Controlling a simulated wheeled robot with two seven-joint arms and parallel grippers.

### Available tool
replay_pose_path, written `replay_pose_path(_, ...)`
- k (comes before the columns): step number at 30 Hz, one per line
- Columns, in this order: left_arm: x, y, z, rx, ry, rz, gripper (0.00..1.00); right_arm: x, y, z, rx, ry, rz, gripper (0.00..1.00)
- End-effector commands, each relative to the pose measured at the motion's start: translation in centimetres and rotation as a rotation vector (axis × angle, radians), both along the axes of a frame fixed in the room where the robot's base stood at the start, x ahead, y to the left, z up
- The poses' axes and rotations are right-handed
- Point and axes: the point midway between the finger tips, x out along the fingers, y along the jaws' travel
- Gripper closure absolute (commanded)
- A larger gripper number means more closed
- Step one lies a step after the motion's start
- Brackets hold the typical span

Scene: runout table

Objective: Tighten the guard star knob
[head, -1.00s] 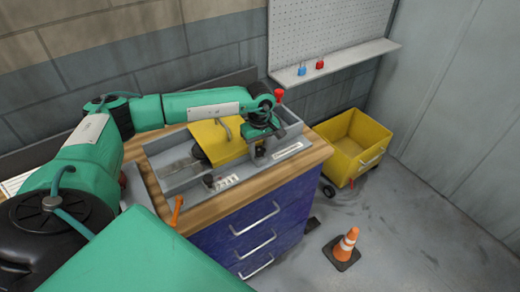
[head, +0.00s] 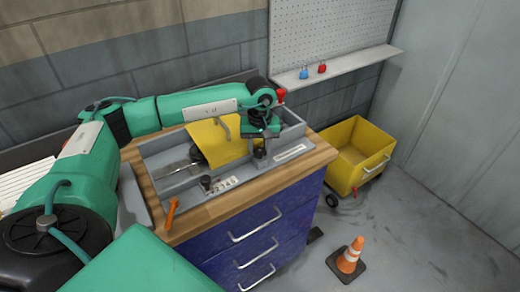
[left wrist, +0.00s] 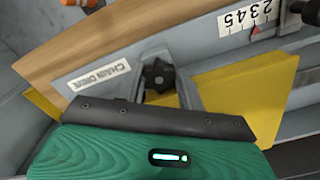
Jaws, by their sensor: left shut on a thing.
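The star knob (left wrist: 158,75) is dark and lobed and shows in the left wrist view at the end of the yellow guard (left wrist: 235,95), close to the "CHAIN DRIVE" label. In the head view the yellow guard (head: 222,146) lies over the grey runout channel. My left gripper (head: 260,152) points down at the right end of the guard. In the left wrist view its grey fingers stand on either side of the knob, shut on it. The gripper mostly hides the knob in the head view. My right gripper is not in view.
An orange lever (head: 172,212) stands at the table's front edge, with a small dark knob (head: 206,184) behind it. A red button (head: 280,95) is behind the gripper. A yellow cart (head: 345,170) and a traffic cone (head: 350,256) stand on the floor to the right.

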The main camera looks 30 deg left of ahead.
Motion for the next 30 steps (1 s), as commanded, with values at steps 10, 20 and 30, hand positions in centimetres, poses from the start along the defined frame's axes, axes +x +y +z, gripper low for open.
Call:
replay_pose_path(10, 0.05, 0.07, 0.08, 0.001, -0.002, 0.002, 0.50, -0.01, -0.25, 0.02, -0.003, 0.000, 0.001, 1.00)
replay_pose_path(20, 0.01, 0.20, 0.03, 0.004, 0.000, 0.004, 0.40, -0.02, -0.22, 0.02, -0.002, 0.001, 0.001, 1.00)
replay_pose_path(30, -0.02, 0.29, 0.00, 0.005, 0.001, 0.006, 0.40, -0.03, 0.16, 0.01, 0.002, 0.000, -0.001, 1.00)
